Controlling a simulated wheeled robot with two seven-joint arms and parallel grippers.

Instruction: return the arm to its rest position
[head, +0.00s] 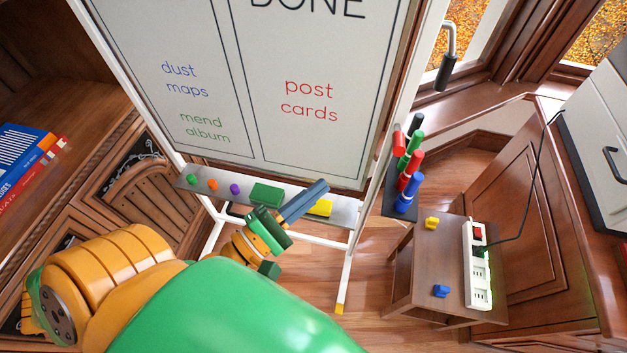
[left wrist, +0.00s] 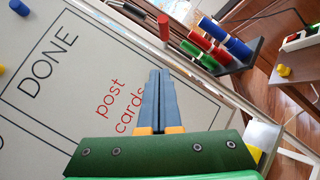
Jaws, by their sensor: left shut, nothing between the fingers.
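My left arm comes in from the lower left in the head view, with a yellow and green wrist. Its left gripper (head: 322,187) has dark grey-blue fingers lying together, shut and empty, in front of the whiteboard's lower edge and over the tray. The left wrist view also shows the shut fingers (left wrist: 158,76) before the whiteboard (left wrist: 70,90), over the red words "post cards". The whiteboard (head: 235,75) in the head view has "DONE", "dust maps", "mend album" and "post cards" on it. My right gripper is not in view.
The board's tray (head: 340,210) holds small coloured magnets, a green eraser (head: 266,194) and a yellow block (head: 321,207). A marker rack (head: 400,203) stands right of the board. A small wooden table (head: 400,283) bears a power strip (head: 477,265). Books (head: 25,165) lie at left.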

